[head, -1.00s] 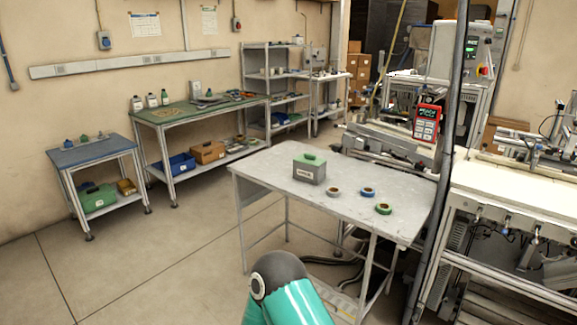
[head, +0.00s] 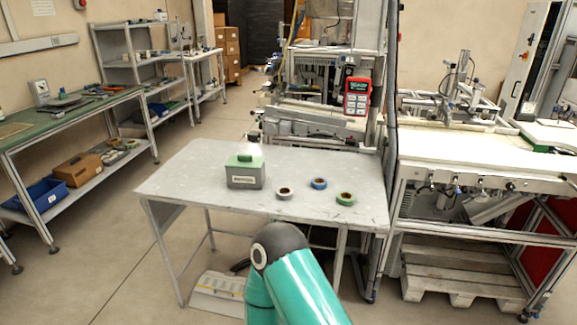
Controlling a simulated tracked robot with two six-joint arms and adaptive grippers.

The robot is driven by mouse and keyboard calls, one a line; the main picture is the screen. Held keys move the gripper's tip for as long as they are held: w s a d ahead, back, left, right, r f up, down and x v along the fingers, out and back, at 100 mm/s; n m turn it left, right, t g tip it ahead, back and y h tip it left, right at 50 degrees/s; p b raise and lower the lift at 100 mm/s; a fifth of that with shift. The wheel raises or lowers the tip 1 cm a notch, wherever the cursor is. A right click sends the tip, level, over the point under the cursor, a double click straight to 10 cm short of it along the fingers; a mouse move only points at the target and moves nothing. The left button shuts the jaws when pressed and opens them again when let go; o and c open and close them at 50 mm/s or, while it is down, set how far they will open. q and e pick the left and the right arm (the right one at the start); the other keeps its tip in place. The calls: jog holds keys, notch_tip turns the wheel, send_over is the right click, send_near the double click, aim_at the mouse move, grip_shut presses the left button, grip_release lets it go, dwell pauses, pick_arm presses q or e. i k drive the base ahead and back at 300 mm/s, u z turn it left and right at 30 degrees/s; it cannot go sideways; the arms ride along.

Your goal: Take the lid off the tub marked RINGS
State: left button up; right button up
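A grey tub (head: 245,179) with a green lid (head: 244,160) on it stands upright on the grey table in the head view. A small pale label shows on its front, but the writing is too small to read. A teal arm link of mine with a dark joint comes in at the bottom middle, in front of the table. Neither gripper is in view.
The grey table (head: 182,183) also holds a grey-white tape reel (head: 284,194), a blue reel (head: 319,184) and a green reel (head: 346,199), right of the tub. A green-topped bench (head: 60,117) stands at left and a white machine bench (head: 480,158) at right. Floor at left front is clear.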

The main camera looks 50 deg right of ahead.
aim_at(240, 178)
jog(key=z, duration=0.55)
jog(key=i, duration=1.1)
jog(key=z, duration=0.75)
jog(key=k, duration=0.8)
jog(key=z, duration=0.2)
jog(key=i, duration=0.85)
jog(key=u, duration=0.1)
